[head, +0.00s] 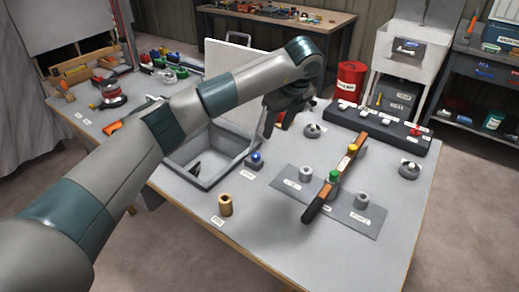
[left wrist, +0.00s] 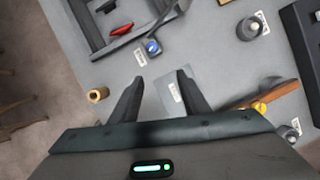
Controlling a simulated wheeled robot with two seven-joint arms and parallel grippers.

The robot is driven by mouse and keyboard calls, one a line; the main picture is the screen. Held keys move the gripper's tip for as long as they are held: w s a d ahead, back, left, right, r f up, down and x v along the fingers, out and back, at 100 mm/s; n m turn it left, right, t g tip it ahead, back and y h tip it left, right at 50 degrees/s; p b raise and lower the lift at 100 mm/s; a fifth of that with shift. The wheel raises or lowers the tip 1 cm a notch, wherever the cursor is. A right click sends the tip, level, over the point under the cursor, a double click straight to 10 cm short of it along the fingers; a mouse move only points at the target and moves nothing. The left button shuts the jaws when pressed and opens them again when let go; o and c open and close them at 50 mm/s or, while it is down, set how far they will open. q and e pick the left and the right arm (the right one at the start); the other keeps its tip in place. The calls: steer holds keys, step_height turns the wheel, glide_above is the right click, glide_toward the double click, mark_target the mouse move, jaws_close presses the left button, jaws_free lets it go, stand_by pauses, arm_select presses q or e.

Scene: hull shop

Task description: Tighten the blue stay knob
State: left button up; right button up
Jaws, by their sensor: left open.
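The blue stay knob (head: 256,158) sits on a small grey mount at the right corner of the grey hatch frame (head: 205,182), by the foot of the stay. It also shows in the left wrist view (left wrist: 152,46), beyond my fingertips. My left gripper (head: 275,122) hangs above the table behind the knob in the head view. My right gripper is in neither view.
A wooden cylinder (head: 225,205) stands in front. A red can (head: 350,80) stands at the back. The front right tabletop is clear.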

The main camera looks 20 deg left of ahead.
mark_target(256, 155)
arm_select(q)
steer(key=shift+w+a+r+n+y, duration=0.15)
steer(key=shift+a+r+y, duration=0.1)
steer(key=shift+a+r, duration=0.2)
steer(key=shift+w+a+r+n+y, duration=0.15)
steer(key=shift+a+r+y, duration=0.15)
steer(key=shift+a, duration=0.2)
steer(key=shift+s+f, duration=0.1)
steer(key=p+x, duration=0.4)
steer(key=x, duration=1.3)
steer(key=shift+d+f, duration=0.1)
steer(key=shift+f, duration=0.05)
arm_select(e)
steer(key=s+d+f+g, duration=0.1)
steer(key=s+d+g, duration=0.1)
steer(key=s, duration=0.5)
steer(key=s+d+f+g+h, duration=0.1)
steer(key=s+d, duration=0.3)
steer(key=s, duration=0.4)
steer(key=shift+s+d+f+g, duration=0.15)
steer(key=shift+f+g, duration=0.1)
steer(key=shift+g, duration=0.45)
arm_select(q)
steer(key=c, duration=1)
